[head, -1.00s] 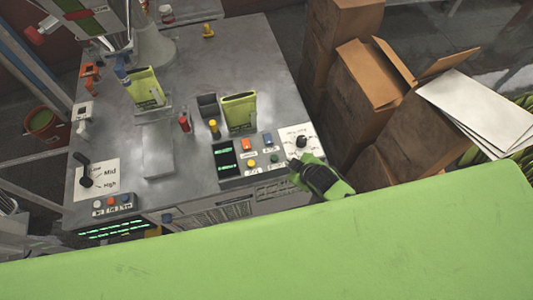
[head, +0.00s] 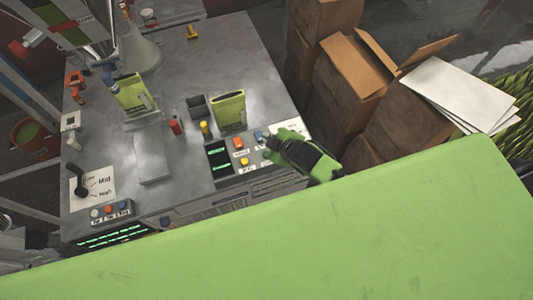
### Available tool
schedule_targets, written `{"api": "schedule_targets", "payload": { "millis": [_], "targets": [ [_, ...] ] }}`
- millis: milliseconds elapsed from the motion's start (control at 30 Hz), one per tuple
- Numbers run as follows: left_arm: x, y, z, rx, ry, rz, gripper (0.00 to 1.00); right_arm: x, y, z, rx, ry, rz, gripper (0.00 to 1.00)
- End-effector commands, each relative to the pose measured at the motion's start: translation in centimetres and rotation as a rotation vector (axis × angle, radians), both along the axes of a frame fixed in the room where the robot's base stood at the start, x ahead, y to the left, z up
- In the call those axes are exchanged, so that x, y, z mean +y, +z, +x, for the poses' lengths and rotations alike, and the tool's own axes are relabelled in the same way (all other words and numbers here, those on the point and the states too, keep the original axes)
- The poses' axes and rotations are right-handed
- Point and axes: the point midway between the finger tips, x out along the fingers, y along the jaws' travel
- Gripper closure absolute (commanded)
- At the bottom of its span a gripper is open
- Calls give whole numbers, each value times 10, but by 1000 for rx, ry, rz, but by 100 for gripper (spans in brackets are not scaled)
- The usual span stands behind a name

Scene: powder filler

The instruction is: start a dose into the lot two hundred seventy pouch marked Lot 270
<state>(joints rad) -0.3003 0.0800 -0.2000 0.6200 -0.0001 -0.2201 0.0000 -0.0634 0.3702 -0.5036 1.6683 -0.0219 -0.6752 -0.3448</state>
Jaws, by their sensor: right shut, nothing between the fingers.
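A yellow-green pouch (head: 130,92) stands under the filler nozzle (head: 108,74) at the back left of the grey machine top. A second yellow-green pouch (head: 229,111) stands behind the button panel. No lot marking is readable on either. The panel has a dark display (head: 219,158), an orange button (head: 238,143), a blue button (head: 257,135) and a yellow button (head: 244,162). My right gripper (head: 270,149) is shut and empty, over the panel's right side, close to the buttons. Contact cannot be told. It hides most of the dial plate (head: 294,129). My left gripper is out of view.
A lever with Mid and High marks (head: 92,186) and a small button box (head: 111,212) are at the left front. A red-capped item (head: 175,127), a yellow one (head: 205,129) and a dark open box (head: 198,107) stand near the panel. Cardboard boxes (head: 345,95) crowd the right.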

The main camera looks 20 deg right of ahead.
Motion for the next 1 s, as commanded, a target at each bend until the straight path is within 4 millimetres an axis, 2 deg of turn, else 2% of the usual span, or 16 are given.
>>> {"api": "schedule_targets", "payload": {
  "millis": [500, 700, 1000],
  "targets": [
    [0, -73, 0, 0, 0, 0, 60, 0, -65, -1, 1, 0, 0, 100],
    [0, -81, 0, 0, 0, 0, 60, 0, -81, 0, 0, -1, 1, 100],
    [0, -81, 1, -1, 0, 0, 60, 0, -83, 0, 0, -1, 1, 100]
  ]
}}
